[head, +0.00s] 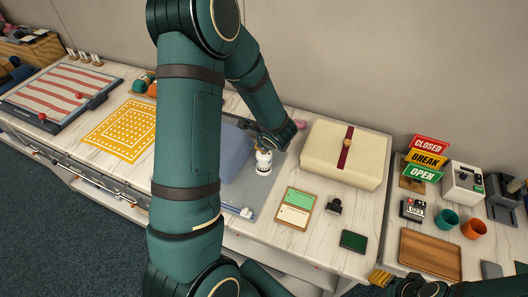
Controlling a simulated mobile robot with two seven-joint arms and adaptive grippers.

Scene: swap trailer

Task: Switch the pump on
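No thing in the head view is plainly marked as a pump. A white box with dark controls (462,188) stands at the back right, beside the sign stand; I cannot tell whether it is the pump or how its switch is set. A small white bottle with a dark band (263,166) stands on the grey mat in the middle. My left gripper (274,143) is lowered just above and beside this bottle; its fingers are too small and dark to read. My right gripper (402,287) is at the bottom right edge, partly cut off, with its fingers unclear.
A cream case with a dark red strap (318,151) lies right of the bottle. Signs reading CLOSED, BREAK and OPEN (425,160), teal (446,220) and orange (474,229) cups and a wooden board (430,254) are on the right counter. My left arm hides the middle-left.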

